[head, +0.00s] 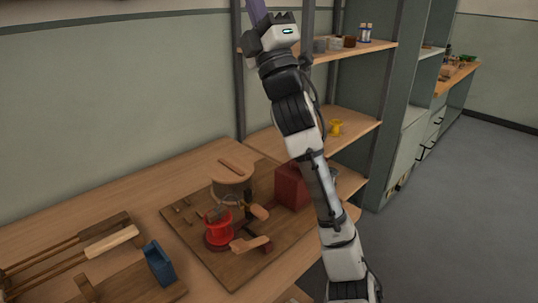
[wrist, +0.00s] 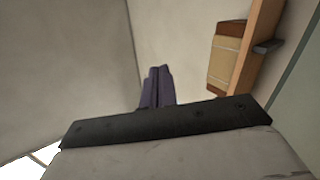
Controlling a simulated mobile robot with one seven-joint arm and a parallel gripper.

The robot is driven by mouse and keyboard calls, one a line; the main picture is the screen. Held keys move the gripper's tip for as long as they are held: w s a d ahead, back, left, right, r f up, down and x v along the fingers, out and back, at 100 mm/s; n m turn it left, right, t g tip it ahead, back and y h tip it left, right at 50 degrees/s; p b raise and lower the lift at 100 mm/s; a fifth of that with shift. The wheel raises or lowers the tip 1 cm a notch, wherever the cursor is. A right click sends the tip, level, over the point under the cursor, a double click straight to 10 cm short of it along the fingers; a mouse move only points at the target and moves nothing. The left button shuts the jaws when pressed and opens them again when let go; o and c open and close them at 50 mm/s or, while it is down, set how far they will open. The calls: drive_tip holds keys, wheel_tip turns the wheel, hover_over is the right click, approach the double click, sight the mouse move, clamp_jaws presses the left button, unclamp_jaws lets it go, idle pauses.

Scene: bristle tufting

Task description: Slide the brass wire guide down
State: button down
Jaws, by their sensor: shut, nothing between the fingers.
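My gripper (head: 257,14) is raised high, above the upper shelf and close to the wall, far from the work board. Its purple fingers (wrist: 157,88) are together and empty in the wrist view, pointing at bare wall. The wooden work board (head: 190,245) lies on the bench. It carries a red spool (head: 218,229), a round wooden-topped piece (head: 232,170), wooden-handled parts (head: 252,243) and a dark red block (head: 291,187). Small dark and metal parts stand between the spool and the block. I cannot tell the brass wire guide among them at this size.
Shelves (head: 350,50) with jars stand behind my arm. A yellow cup (head: 335,128) sits on the middle shelf. A blue block (head: 159,263) and long wooden-handled tools (head: 110,241) lie at the bench's left. My arm crosses in front of the board's right side.

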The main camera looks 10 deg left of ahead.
drive_tip(key=w+d+f+m+h, duration=0.3)
drive_tip(key=d+f+m+h, duration=0.25)
drive_tip(key=f+m, duration=0.3)
drive_tip(key=w+d+f+m+h, duration=0.35)
drive_tip(key=f+m+h, duration=0.25)
drive_tip(key=f+m, duration=0.25)
drive_tip(key=s+f+g+y, duration=0.1)
drive_tip(key=s+f+g, duration=0.35)
drive_tip(key=f, duration=0.25)
drive_tip(key=s+d+f+g+y+b, duration=0.1)
drive_tip(key=s+f+g, duration=0.2)
drive_tip(key=s+f, duration=0.35)
drive_tip(key=s+f+g+y, duration=0.1)
drive_tip(key=s+f+g, duration=0.25)
drive_tip(key=f, duration=0.55)
drive_tip(key=p, duration=0.2)
hover_over(259, 212)
drive_tip(key=d, duration=0.2)
wheel_tip(259, 212, down, 2)
drive_tip(key=shift+s+d+f, duration=0.1)
drive_tip(key=shift+s+f, duration=0.05)
drive_tip(key=shift+f, duration=0.55)
drive_tip(key=shift+s+d+f, duration=0.1)
drive_tip(key=shift+s+f, duration=0.1)
drive_tip(key=shift+f, duration=0.5)
drive_tip(key=shift+s+d+f, duration=0.1)
drive_tip(key=shift+s+f, duration=0.05)
drive_tip(key=shift+f, duration=0.55)
